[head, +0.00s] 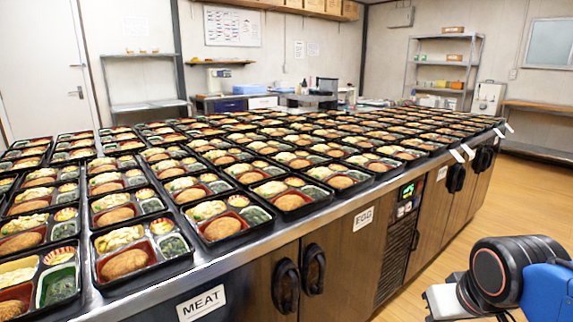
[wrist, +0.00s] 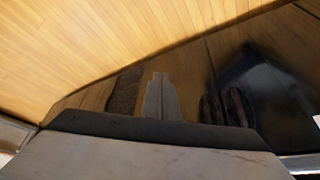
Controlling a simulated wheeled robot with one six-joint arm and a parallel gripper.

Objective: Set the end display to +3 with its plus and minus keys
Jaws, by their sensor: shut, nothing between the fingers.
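A small control panel with a lit green display (head: 407,198) is set in the front of the long counter, above a vent grille, in the head view. Its digits and keys are too small to read. I cannot make the display out in the wrist view. My gripper (wrist: 160,80) is shut and empty in the wrist view, its fingers pointing toward the wooden cabinet fronts. In the head view my arm is at the lower right, in front of the counter and apart from the panel; the fingertips are not clear there.
The counter top is covered with rows of filled bento trays (head: 125,282). Cabinet doors carry dark handles (head: 286,286) and labels, MEAT (head: 201,303) and EGG (head: 363,218). Open wooden floor (head: 535,190) lies to the right. White tabs (head: 457,155) stick out at the counter's edge.

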